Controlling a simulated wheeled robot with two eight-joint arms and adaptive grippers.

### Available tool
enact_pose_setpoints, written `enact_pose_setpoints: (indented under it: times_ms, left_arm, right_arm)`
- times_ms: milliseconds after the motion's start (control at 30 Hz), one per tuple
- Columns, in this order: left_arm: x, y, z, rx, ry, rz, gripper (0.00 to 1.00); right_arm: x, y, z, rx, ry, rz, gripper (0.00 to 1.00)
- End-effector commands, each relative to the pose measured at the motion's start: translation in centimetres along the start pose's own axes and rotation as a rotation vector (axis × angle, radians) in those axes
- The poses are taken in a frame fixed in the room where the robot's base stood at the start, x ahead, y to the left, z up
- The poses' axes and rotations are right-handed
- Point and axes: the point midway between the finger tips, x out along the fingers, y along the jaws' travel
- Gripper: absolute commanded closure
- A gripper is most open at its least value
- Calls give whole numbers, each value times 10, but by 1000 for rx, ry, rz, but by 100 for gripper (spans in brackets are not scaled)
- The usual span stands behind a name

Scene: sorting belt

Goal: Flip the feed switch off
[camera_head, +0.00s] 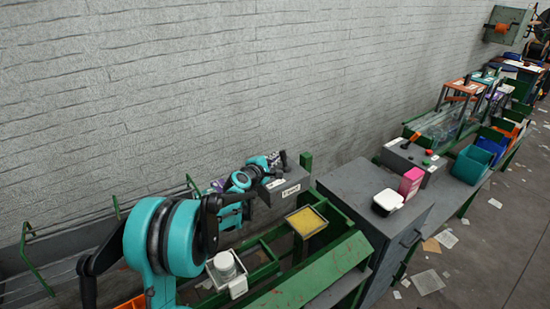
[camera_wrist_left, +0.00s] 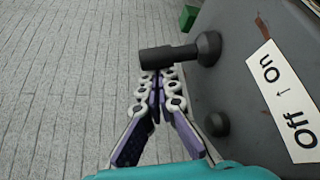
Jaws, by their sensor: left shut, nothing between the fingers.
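The feed switch is a black lever (camera_wrist_left: 168,56) on a round pivot, on the face of a grey box (camera_wrist_left: 235,30). A white label (camera_wrist_left: 284,95) beside it reads "Off" and "On" with an arrow; the lever lies nearer the "On" end. In the wrist view my left gripper (camera_wrist_left: 160,75) is shut and empty, its tips right at the lever's underside in the picture; I cannot tell whether they touch. In the head view the left gripper (camera_head: 274,160) is beside the grey box (camera_head: 285,187), partly hiding the lever. My right gripper is not in view.
A dark knob (camera_wrist_left: 216,124) sits on the same face below the lever. In the head view a yellow-topped tray (camera_head: 306,222) and a white container (camera_head: 225,268) stand in front of the box. A grey cabinet (camera_head: 365,190) stands to the right, the wall behind.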

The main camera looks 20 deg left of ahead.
Motion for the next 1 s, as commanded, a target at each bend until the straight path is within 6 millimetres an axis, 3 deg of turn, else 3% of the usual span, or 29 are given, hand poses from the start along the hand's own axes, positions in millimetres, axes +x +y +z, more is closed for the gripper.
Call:
enact_pose_setpoints:
  times_ms: [1000]
  left_arm:
    - [-21,-11,37,0,-2,-2,100]
  right_arm:
    - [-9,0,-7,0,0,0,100]
